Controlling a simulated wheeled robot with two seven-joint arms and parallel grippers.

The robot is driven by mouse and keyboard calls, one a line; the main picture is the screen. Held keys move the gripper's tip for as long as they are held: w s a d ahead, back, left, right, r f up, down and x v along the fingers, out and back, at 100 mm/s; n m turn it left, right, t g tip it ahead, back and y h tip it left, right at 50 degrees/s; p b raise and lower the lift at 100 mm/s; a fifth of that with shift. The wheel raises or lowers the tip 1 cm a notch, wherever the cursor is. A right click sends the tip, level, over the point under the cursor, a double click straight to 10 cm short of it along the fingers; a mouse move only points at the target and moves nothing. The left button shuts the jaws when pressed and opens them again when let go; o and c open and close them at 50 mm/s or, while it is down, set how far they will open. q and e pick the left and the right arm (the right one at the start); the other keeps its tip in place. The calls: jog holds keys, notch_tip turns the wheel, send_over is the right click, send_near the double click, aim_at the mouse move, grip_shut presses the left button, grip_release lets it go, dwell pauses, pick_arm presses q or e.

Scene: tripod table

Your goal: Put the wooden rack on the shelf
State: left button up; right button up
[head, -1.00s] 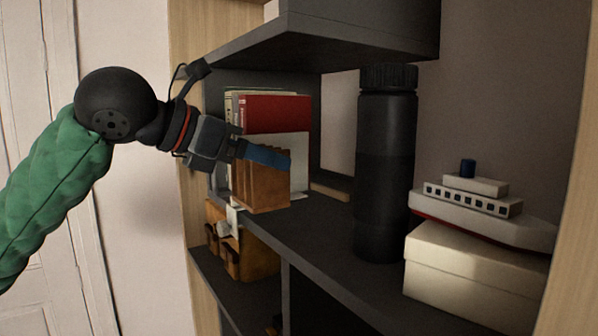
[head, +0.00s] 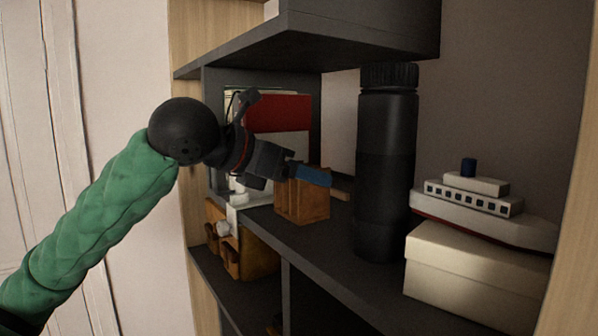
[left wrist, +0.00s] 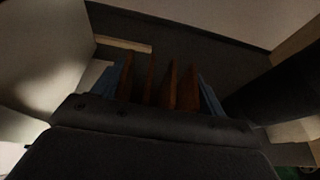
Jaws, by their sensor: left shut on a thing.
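The wooden rack (head: 302,204) is a small brown holder with upright dividers. My left gripper (head: 312,175) is shut on it, with blue fingers at its upper part. The rack is at the dark shelf (head: 345,262), between the books and the black bottle. I cannot tell whether its bottom touches the shelf. In the left wrist view the rack's dividers (left wrist: 172,88) show between the two blue fingers (left wrist: 165,90). My right gripper is in neither view.
A black bottle (head: 386,165) stands just right of the rack. A red book (head: 290,112) and a white one stand behind my gripper. A cream box (head: 470,270) with a toy ship (head: 485,215) is at the right. An upper shelf (head: 310,38) hangs above.

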pick_arm(q)
jog(key=shift+s+f, duration=0.1)
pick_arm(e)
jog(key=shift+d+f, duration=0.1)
pick_arm(q)
jog(key=o, duration=1.1)
jog(key=shift+o, duration=0.2)
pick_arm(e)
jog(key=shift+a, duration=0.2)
pick_arm(q)
jog(key=shift+r, duration=0.25)
jog(key=b+v, duration=0.1)
jog(key=v, duration=0.1)
jog(key=b+v, duration=0.1)
jog(key=v, duration=0.1)
jog(key=b+v, duration=0.2)
jog(key=v, duration=0.1)
jog(key=shift+a+f, duration=0.1)
jog(key=shift+f, duration=0.25)
jog(key=b+v, duration=0.1)
jog(key=v, duration=0.4)
jog(key=shift+r+b, duration=0.2)
jog(key=shift+b, duration=0.1)
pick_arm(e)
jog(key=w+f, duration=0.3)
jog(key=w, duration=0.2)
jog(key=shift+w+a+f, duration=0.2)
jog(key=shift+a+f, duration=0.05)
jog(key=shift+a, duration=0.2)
